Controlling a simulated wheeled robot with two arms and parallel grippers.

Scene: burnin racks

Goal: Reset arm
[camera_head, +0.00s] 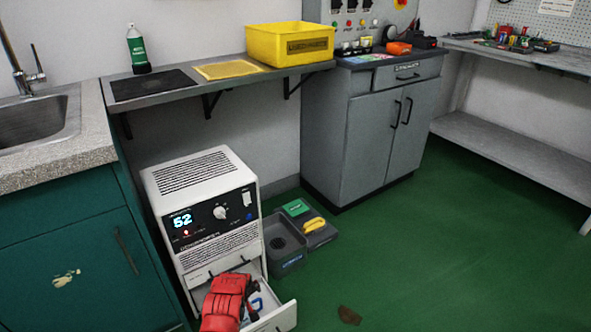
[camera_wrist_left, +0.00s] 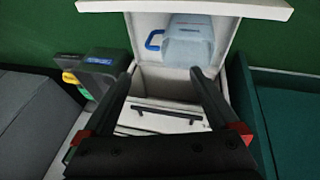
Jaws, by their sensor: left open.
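My left gripper (camera_head: 229,268) is at the lower middle of the head view, its red body in front of the white dehumidifier (camera_head: 200,190). In the left wrist view its two black fingers (camera_wrist_left: 162,72) are spread apart with nothing held between them. The dehumidifier's bottom drawer (camera_head: 278,317) is pulled out. A clear bucket with a blue handle (camera_wrist_left: 188,45) sits in the drawer, and my gripper partly hides it in the head view. A dark bar handle (camera_wrist_left: 165,112) on the dehumidifier's front shows between the fingers. My right gripper is not in view.
A grey open bin (camera_head: 287,258) and a dark case with green and yellow parts (camera_head: 312,228) stand right of the dehumidifier. A teal sink cabinet (camera_head: 75,255) is on the left. The green floor at right is mostly clear, with a brown patch (camera_head: 349,315).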

